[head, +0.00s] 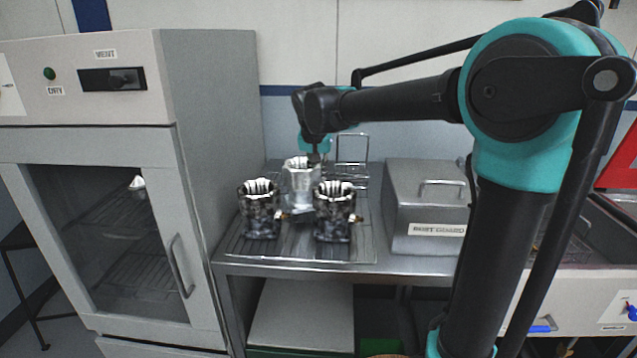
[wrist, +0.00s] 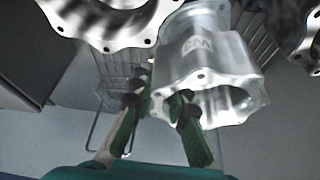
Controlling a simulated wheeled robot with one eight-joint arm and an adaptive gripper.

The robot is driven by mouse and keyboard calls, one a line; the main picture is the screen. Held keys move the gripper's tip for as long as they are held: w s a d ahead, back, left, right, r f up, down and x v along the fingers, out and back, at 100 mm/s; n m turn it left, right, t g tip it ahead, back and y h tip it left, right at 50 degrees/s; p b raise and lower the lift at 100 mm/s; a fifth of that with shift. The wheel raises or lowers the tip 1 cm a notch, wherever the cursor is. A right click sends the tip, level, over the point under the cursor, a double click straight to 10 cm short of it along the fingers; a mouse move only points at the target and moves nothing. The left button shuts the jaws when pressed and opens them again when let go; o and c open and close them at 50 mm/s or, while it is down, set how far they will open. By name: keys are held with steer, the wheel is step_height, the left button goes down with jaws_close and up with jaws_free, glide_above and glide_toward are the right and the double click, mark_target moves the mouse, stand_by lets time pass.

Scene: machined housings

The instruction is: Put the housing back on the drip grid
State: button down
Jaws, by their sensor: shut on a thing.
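A bright silver housing (head: 299,182) is upright between and behind two other housings, over the drip grid (head: 290,250). Its base is partly hidden, so I cannot tell whether it touches the grid. In the wrist view this housing (wrist: 205,58) shows raised lettering and an open flanged end. My gripper (head: 314,158) comes down on it from behind. In the wrist view my gripper (wrist: 160,108) is shut on its wall, one green finger at the bore and the other outside. Wires of the grid also show in the wrist view.
Two darker, mottled housings stand on the grid, at left (head: 260,210) and right (head: 334,212), close to the silver one. A wire rack (head: 352,150) stands behind. A grey lidded box (head: 425,205) is to the right, a cabinet (head: 120,190) to the left.

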mark_target(318, 182)
steer(key=shift+f, duration=1.55)
steer(key=c, duration=1.5)
jaws_free()
steer(key=shift+f, duration=0.1)
steer(key=v, duration=1.2)
